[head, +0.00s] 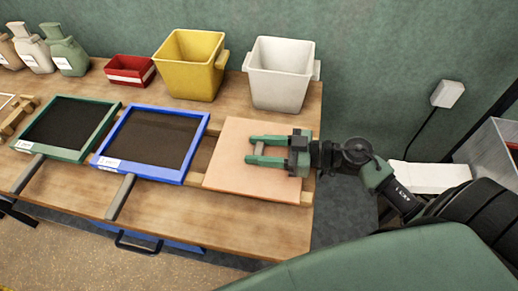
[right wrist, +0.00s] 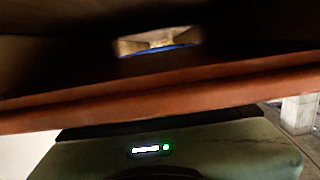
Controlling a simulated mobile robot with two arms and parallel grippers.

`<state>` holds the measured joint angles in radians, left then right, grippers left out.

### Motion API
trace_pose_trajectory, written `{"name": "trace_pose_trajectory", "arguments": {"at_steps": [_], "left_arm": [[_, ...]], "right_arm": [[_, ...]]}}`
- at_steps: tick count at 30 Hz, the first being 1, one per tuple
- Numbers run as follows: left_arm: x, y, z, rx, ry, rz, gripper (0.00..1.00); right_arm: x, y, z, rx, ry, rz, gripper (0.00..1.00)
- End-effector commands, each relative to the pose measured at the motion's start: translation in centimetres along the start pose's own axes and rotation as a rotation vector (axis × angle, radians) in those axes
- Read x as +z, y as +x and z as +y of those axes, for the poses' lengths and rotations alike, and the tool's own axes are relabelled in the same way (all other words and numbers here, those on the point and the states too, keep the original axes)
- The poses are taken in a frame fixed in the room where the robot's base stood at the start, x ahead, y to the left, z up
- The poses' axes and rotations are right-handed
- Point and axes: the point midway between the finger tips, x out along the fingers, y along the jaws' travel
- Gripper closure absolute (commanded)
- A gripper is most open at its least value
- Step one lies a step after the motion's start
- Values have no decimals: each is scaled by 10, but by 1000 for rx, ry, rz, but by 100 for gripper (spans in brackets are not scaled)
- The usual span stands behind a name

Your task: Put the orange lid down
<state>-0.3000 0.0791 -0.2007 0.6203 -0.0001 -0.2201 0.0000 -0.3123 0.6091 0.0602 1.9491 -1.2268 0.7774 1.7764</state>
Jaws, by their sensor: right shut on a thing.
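The orange lid (head: 232,172) is a flat, pale orange square board at the right end of the workbench. It lies roughly level over wooden rails; whether it touches them I cannot tell. My right gripper (head: 254,149) comes in from the right over the lid. It is shut on the lid, at a small grip piece near the lid's middle that the fingers partly hide. In the right wrist view an orange-brown edge of the lid (right wrist: 160,105) crosses the dark picture. My left gripper is not in view.
A blue-framed sieve (head: 197,150) is just left of the lid, and a green-framed sieve (head: 108,125) lies farther left. A yellow bin (head: 188,70), white bin (head: 280,85) and red tray (head: 128,75) stand behind. The bench (head: 235,225) is clear in front.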

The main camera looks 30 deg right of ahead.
Motion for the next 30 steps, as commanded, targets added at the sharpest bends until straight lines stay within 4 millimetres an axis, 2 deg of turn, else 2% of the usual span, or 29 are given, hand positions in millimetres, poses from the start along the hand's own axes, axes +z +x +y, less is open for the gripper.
{"name": "trace_pose_trajectory", "arguments": {"at_steps": [7, 8, 9, 10, 21, 26, 30], "left_arm": [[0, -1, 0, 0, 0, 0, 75], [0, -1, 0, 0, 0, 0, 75], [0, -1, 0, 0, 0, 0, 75], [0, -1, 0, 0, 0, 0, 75], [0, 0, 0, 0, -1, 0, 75], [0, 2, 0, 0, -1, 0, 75], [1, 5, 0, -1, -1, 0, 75]], "right_arm": [[1, 0, 0, 0, 1, 2, 100], [2, 0, 0, 0, 1, 1, 46], [2, 0, 0, 0, 1, 0, 35], [2, 0, 0, 0, 1, 0, 33], [-1, -1, 0, 0, -1, -1, 33], [2, -24, -1, -1, 1, -6, 33], [2, -56, -1, 0, 3, -7, 33]]}}
